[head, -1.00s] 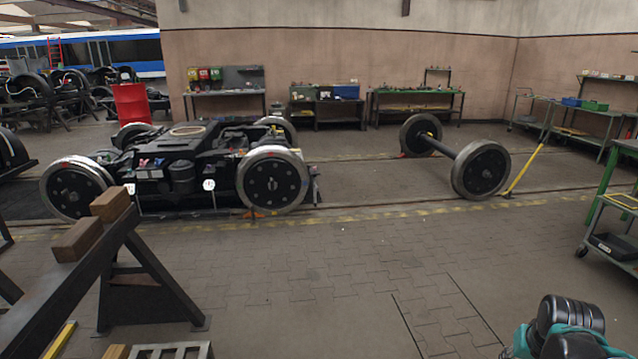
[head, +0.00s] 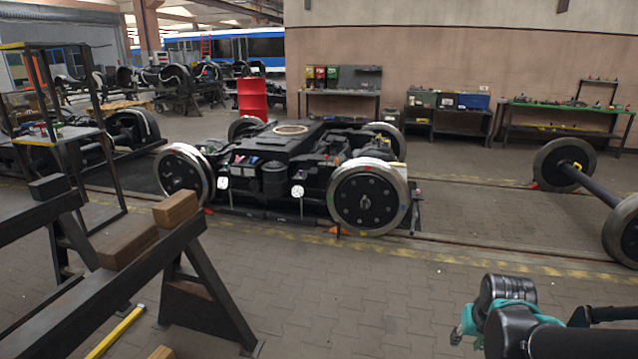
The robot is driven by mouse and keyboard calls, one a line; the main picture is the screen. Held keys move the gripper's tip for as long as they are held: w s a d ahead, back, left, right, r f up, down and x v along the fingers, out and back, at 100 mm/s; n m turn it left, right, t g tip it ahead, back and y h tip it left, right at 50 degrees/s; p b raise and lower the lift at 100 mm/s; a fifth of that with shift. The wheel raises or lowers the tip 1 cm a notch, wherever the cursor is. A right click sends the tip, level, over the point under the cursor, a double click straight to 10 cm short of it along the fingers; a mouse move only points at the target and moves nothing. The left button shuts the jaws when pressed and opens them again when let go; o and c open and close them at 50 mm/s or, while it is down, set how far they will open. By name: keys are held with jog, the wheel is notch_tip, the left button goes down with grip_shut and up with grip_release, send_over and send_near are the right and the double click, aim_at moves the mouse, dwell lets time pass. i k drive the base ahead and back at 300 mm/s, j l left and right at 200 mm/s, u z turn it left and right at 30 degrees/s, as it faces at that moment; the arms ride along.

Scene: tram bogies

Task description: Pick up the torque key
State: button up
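I cannot make out a torque key in the head view. The bogie (head: 275,188) stands on the floor rails in the middle, with large steel wheels and small items on its frame that are too small to name. Part of my arm, black with teal joints, shows at the bottom right. My gripper is not recognisable in this view.
Black trestles with wooden blocks (head: 176,209) stand at the lower left, with a yellow bar (head: 116,332) beside them. A loose wheelset (head: 590,187) lies at the right. Workbenches (head: 340,95) line the back wall. The paved floor (head: 370,275) ahead is clear.

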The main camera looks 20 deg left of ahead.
aim_at(41, 126)
jog(key=i, duration=1.9)
jog(key=i+u, duration=0.2)
jog(key=i, duration=0.4)
jog(key=i+u, duration=0.25)
jog(key=i, duration=0.35)
jog(key=i+l+u, duration=0.2)
jog(key=i, duration=0.35)
jog(key=i+j+u, duration=0.15)
jog(key=i+u, duration=0.25)
jog(key=i+j+u, duration=0.1)
jog(key=u, duration=0.3)
jog(key=i+l+u, duration=0.1)
jog(key=i+u, duration=0.25)
jog(key=i+l+u, duration=0.1)
jog(key=i+u, duration=0.3)
jog(key=i+j+u, duration=0.15)
jog(key=i+u, duration=0.2)
jog(key=i, duration=0.35)
jog(key=i+u, duration=0.35)
jog(key=i, duration=0.4)
jog(key=i+l+u, duration=0.15)
jog(key=i, duration=1.7)
jog(key=i+z, duration=0.15)
jog(key=i, duration=1.7)
jog(key=i+l+u, duration=0.15)
jog(key=i, duration=0.3)
jog(key=k, duration=0.15)
